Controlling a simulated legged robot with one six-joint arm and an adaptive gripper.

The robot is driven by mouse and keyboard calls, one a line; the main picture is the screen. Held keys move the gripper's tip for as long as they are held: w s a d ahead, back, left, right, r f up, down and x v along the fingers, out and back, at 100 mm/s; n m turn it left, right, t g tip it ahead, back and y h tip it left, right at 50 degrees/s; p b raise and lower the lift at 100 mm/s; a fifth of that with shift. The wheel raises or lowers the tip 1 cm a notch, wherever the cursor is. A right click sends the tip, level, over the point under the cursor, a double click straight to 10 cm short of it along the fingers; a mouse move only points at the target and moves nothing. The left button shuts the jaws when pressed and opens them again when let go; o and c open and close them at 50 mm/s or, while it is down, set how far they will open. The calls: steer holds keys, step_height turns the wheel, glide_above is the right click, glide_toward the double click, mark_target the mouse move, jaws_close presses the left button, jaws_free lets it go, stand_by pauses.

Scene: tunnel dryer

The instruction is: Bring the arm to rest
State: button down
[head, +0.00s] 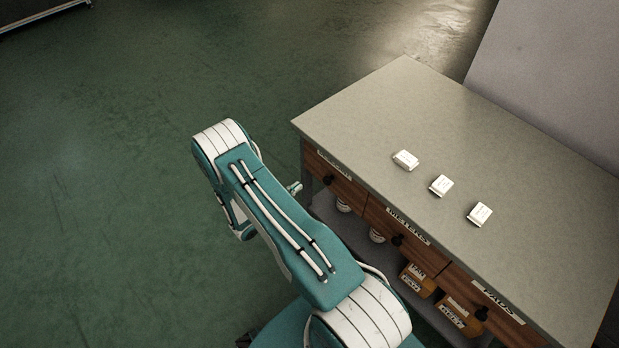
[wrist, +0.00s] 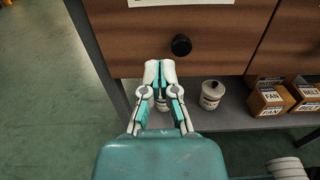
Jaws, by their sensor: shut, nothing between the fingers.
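My gripper (wrist: 160,68) shows in the wrist view with its two fingers together and nothing between them. It is in front of a brown drawer front (wrist: 120,40), below and left of its round black knob (wrist: 181,45). I cannot tell whether the fingertips touch the wood. In the head view my teal and white arm reaches up and left from the bottom, beside the bench (head: 420,110). Only a small part of the gripper (head: 294,188) shows there, near the bench's left corner. The drawers in view look shut.
Three small white boxes (head: 405,160) lie in a row on the bench top. The lower shelf (wrist: 235,122) holds white pots (wrist: 212,95) and cardboard boxes labelled FAN (wrist: 270,97) and BELT (wrist: 305,97). Open green floor (head: 100,180) lies to the left.

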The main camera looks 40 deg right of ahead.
steer(key=shift+s+a, duration=0.15)
steer(key=shift+a, duration=1.1)
steer(key=s+a+r+m+g+y, duration=0.15)
steer(key=r+m+g+y, duration=0.35)
steer(key=r, duration=0.6)
steer(key=s+a+r+m+y, duration=0.1)
steer(key=s+r+m+y, duration=0.15)
steer(key=r+m, duration=0.65)
steer(key=s+a+r+m+t+y, duration=0.2)
steer(key=s+a+r+t+y, duration=0.2)
steer(key=r, duration=0.6)
steer(key=s+a+r+m+t+y, duration=0.3)
steer(key=s+a+r+t+y, duration=0.2)
steer(key=s+a+r, duration=0.3)
step_height(320, 180, up, 2)
steer(key=s+y, duration=0.1)
steer(key=s, duration=0.1)
steer(key=shift+s+a+r, duration=0.2)
steer(key=shift+s+a, duration=0.15)
steer(key=shift+s, duration=0.05)
steer(key=shift+y, duration=0.25)
